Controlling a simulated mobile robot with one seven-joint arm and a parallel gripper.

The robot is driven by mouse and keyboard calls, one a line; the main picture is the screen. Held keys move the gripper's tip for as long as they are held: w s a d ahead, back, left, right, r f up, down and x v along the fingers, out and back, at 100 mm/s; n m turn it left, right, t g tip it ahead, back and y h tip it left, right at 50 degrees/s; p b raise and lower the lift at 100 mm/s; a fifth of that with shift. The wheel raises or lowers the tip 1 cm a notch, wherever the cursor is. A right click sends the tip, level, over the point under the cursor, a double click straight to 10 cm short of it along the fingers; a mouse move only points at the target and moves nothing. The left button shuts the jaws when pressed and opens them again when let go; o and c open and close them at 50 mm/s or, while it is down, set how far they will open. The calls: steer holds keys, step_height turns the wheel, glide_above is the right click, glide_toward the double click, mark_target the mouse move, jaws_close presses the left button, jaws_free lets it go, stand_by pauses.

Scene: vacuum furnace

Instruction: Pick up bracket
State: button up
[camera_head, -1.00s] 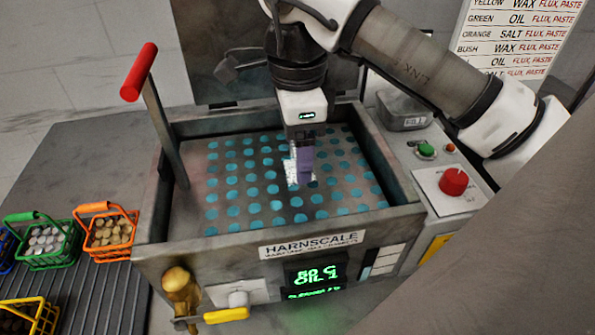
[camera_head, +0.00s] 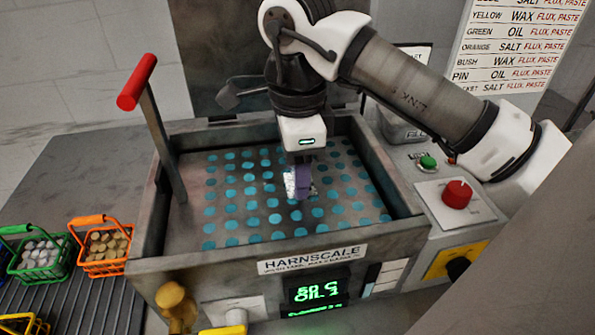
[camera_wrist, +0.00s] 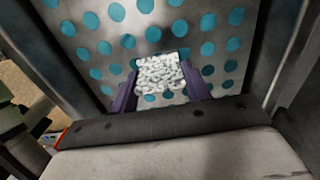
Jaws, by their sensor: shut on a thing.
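My gripper (camera_head: 299,184) reaches down into the open metal tub of the furnace, its purple fingers over the blue-dotted floor. It is shut on a pale, lumpy, silvery-white piece, which I take to be the bracket (camera_head: 289,184). In the wrist view the bracket (camera_wrist: 160,72) shows as a white, pebbly block between the two purple fingers of my gripper (camera_wrist: 160,85). Its lower part and full shape are hidden, and I cannot tell whether it touches the floor.
The tub's front wall (camera_head: 190,262) and sides surround my gripper. A red-handled lever (camera_head: 137,82) stands at the left wall. A green basket (camera_head: 42,258) and an orange basket (camera_head: 103,245) sit left. A red knob (camera_head: 458,191) is on the right panel.

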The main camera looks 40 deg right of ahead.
steer(key=shift+r, duration=0.15)
step_height(320, 180, up, 20)
steer(key=p, duration=1.3)
steer(key=shift+p, duration=0.3)
